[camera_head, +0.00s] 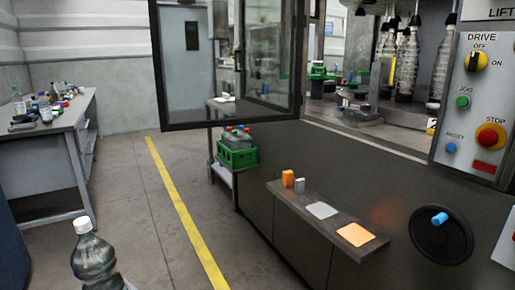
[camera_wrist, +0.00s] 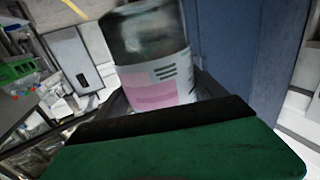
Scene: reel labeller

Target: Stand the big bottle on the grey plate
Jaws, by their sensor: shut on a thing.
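The big bottle (camera_head: 93,255) is at the bottom left of the head view, clear grey-green with a white cap, roughly upright and cut off by the lower edge. In the wrist view the bottle (camera_wrist: 158,75) shows a white and pink label. My gripper (camera_wrist: 162,94) is shut on it, with a dark finger on each side. The gripper does not show clearly in the head view. The grey plate (camera_head: 321,210) lies bare on the narrow dark shelf (camera_head: 285,200) on the machine's front, well right of the bottle and apart from it.
An orange plate (camera_head: 355,235) lies nearer on the same shelf. A small orange block (camera_head: 288,178) and a grey block (camera_head: 299,185) stand at its far end. A blue-handled handwheel (camera_head: 441,235) juts out at right. The open door (camera_head: 228,60) hangs above. Floor lies clear by the yellow line (camera_head: 185,215).

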